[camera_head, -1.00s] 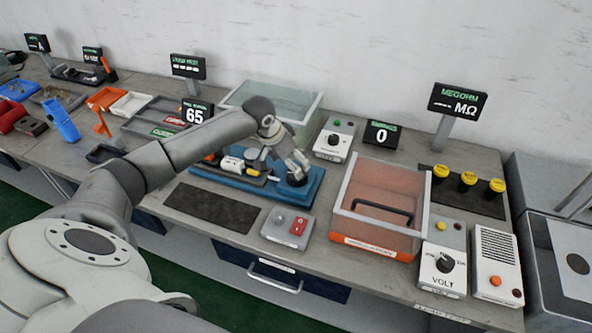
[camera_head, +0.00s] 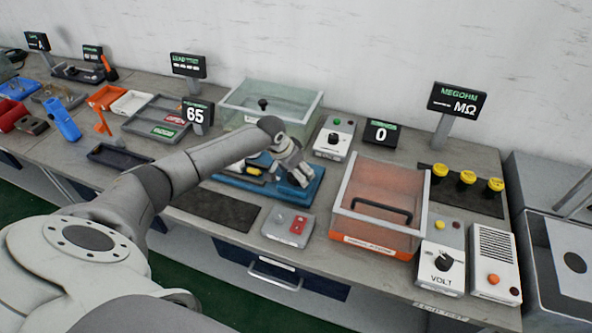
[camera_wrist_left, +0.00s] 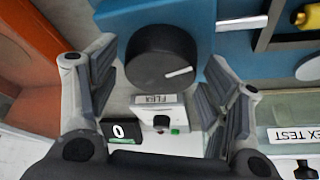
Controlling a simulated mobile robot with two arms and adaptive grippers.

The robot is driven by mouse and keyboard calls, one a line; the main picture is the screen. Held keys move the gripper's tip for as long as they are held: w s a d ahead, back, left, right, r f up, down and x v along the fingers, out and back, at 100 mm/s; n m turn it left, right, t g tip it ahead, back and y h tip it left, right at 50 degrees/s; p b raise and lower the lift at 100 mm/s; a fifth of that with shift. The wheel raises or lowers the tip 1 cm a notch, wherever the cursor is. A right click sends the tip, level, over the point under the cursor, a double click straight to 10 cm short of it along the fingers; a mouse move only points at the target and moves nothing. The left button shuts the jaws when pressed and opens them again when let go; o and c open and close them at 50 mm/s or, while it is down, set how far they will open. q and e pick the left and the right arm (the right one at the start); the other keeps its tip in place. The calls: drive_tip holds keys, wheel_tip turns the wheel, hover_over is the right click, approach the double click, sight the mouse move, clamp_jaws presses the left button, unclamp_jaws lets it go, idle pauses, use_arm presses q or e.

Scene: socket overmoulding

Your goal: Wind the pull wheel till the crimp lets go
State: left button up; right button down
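A black wheel with a white mark (camera_wrist_left: 163,58) sits on a blue fixture (camera_wrist_left: 120,22) in the left wrist view; a label by it seems to read "FLEX". I cannot tell for sure that it is the pull wheel. My left gripper (camera_wrist_left: 160,78) is open, its fingers on either side of the wheel, with nothing clearly gripped. In the head view my left gripper (camera_head: 297,177) is over the right end of the blue fixture (camera_head: 312,190) and hides the wheel. The crimp cannot be made out. My right gripper is not in view.
A white control box (camera_head: 333,140) and a display reading 0 (camera_head: 381,134) stand behind. A display reading 65 (camera_head: 196,116) is to the left. A clear box (camera_head: 245,120) is behind the fixture. An orange-tinted guard (camera_head: 385,185) is right, a grey button box (camera_head: 288,227) in front.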

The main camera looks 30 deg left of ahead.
use_arm(q)
drive_tip(key=c, duration=0.7)
drive_tip(key=shift+m, duration=0.3)
drive_tip(key=m+h+b, duration=0.1)
drive_tip(key=m, duration=0.1)
drive_tip(key=shift+w+m+b, duration=0.1)
drive_tip(key=shift+m+b, duration=0.2)
drive_tip(key=shift+b, duration=0.05)
drive_tip(key=shift+a+m+g+h+b, duration=0.1)
drive_tip(key=shift+m+g+h+b, duration=0.45)
drive_tip(key=shift+m+b, duration=0.55)
drive_tip(key=shift+m, duration=0.3)
drive_tip(key=o, duration=1)
drive_tip(key=shift+o, duration=0.2)
